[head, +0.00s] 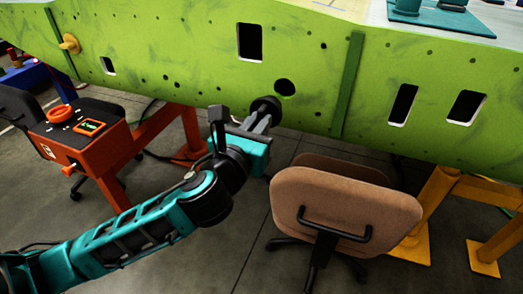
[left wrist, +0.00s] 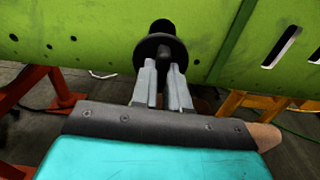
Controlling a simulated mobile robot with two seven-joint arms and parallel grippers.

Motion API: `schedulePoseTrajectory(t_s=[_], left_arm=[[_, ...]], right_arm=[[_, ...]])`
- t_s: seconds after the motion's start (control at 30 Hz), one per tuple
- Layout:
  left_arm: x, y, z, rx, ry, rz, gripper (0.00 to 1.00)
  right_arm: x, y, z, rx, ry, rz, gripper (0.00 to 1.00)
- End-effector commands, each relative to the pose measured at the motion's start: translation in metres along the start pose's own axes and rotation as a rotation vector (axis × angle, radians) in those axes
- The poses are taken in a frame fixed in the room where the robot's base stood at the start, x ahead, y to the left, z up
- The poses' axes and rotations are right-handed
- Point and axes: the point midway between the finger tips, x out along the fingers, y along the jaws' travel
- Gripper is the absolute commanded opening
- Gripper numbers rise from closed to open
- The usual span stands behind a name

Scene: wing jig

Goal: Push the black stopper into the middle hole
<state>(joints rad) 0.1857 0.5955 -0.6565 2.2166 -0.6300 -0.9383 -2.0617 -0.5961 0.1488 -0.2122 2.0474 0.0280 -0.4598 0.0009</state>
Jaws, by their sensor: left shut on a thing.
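The black stopper (head: 266,104) is between the fingertips of my left gripper (head: 260,119), in front of the green wing panel (head: 215,70). The round middle hole (head: 285,87) is dark and open, just up and right of the stopper in the head view. In the left wrist view, my left gripper (left wrist: 164,85) is shut on the stopper (left wrist: 158,47); its wide round flange shows beyond the fingers. A dark round shape above the flange merges with it, so I cannot tell the stopper's front end from the hole there. My right gripper is not in view.
A yellow knob (head: 69,44) sits on the panel at the left. A brown chair (head: 345,200) stands below right of my gripper. An orange box (head: 88,139) is at the left, and orange (head: 160,125) and yellow (head: 435,200) stands are under the panel.

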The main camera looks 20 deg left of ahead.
Motion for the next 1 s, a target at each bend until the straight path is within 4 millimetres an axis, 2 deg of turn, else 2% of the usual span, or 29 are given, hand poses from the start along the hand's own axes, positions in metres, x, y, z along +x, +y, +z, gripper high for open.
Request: schedulePoseTrajectory(t_s=[0.03,0.37,0.8,1.0], left_arm=[[0.004,-0.001,-0.008,-0.007,-0.017,0.000,0.00],[0.014,-0.003,-0.005,-0.028,-0.043,-0.003,0.00],[0.054,-0.003,-0.005,-0.028,-0.041,-0.001,0.00],[0.065,-0.003,-0.004,-0.028,-0.040,-0.002,0.00]], right_arm=[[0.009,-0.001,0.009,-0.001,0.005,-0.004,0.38],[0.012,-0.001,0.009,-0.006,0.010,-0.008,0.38],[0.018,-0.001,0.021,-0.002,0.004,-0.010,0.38],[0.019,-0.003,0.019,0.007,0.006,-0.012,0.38]])
